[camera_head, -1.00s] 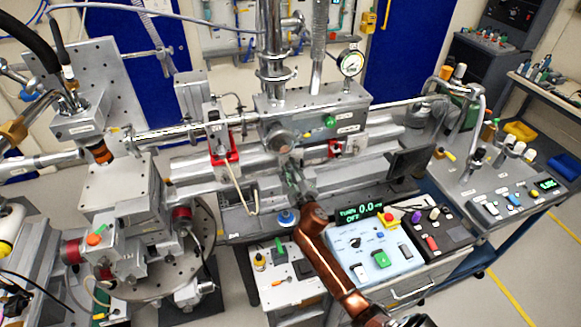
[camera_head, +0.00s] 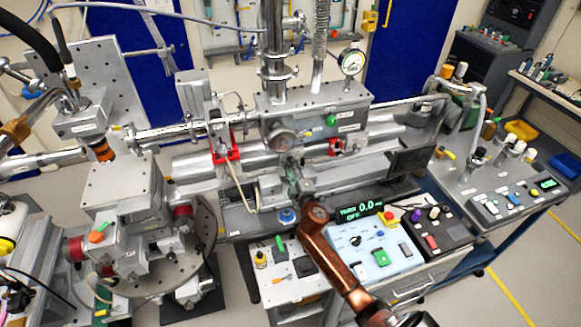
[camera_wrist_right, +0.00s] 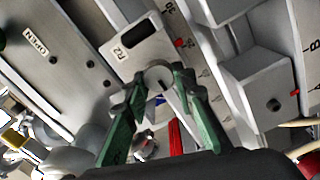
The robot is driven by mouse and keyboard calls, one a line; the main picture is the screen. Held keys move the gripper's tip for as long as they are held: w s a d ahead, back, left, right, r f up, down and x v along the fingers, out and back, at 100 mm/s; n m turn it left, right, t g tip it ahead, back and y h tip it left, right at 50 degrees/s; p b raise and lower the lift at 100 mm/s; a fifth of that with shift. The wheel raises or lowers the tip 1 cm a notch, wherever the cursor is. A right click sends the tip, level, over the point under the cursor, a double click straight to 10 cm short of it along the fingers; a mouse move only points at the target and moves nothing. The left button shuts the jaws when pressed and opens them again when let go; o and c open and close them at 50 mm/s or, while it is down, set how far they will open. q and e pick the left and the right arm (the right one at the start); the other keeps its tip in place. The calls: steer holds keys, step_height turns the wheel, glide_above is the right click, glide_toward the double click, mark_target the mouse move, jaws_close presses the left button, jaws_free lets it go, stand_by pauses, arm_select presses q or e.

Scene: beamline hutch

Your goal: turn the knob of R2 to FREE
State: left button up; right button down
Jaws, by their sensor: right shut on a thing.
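In the right wrist view, the plate marked R2 (camera_wrist_right: 122,52) has a round metal knob (camera_wrist_right: 158,76) with a dark slot at its lower end. My right gripper (camera_wrist_right: 157,92), with green fingers, is shut on this knob, one finger on each side. No FREE mark is readable, so I cannot tell the knob's setting. In the head view, my right gripper (camera_head: 291,172) reaches the front of the metal rail assembly, and my copper-coloured arm covers part of that area. The knob cannot be made out there. My left gripper is not in view.
A grey block (camera_wrist_right: 265,90) stands close to the right of the fingers. A plate marked OPEN (camera_wrist_right: 62,65) lies to the left. In the head view, a control box (camera_head: 375,252) and a display reading TURN 0.0 (camera_head: 358,211) sit beside my arm.

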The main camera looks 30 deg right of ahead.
steer(key=shift+f, duration=0.1)
steer(key=c, duration=1.9)
jaws_free()
steer(key=shift+s, duration=0.1)
steer(key=v, duration=1.1)
steer(key=shift+s, duration=0.4)
